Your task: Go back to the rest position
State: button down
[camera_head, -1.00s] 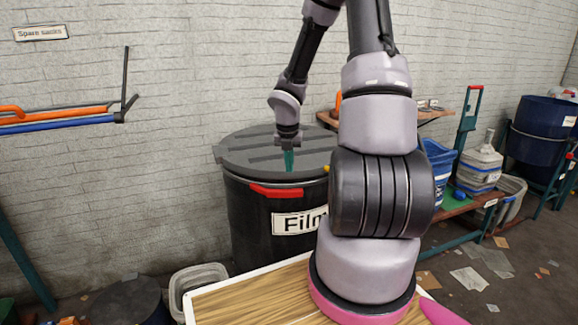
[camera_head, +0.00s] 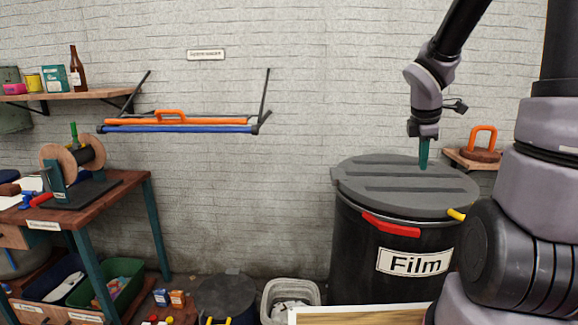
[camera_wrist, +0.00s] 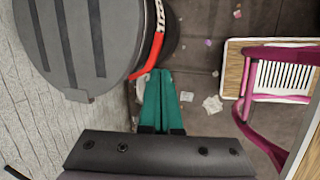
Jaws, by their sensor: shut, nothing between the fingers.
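My gripper (camera_head: 424,153) has teal fingers pressed together, pointing down, with nothing between them. In the head view it appears in front of or above the grey lid (camera_head: 400,187) of the black bin (camera_head: 360,262) labelled "Film". In the wrist view the shut fingers (camera_wrist: 163,100) point past the lid's edge, next to the red handle (camera_wrist: 150,55), and the lid (camera_wrist: 75,35) lies to their left. The fingers look clear of the lid in the wrist view. My arm covers the right of the head view.
A rack with orange and blue bars (camera_head: 180,126) hangs on the wall. A workbench (camera_head: 100,192) stands at left, below a shelf (camera_head: 80,96). A pale bucket (camera_head: 291,294) and a dark drum (camera_head: 226,297) stand on the floor. Scraps (camera_wrist: 212,104) litter the floor in the wrist view.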

jog(key=s+a+r+m+t+y, duration=0.2)
jog(key=s+a+r+m, duration=0.3)
jog(key=m, duration=0.5)
jog(key=s+a+r+m+t+y, duration=0.2)
jog(key=s+a+r+m, duration=0.3)
jog(key=s+r+m, duration=0.5)
jog(key=shift+s+a+r+y, duration=0.25)
jog(key=shift+s+r+y, duration=0.05)
jog(key=shift+r+y, duration=0.1)
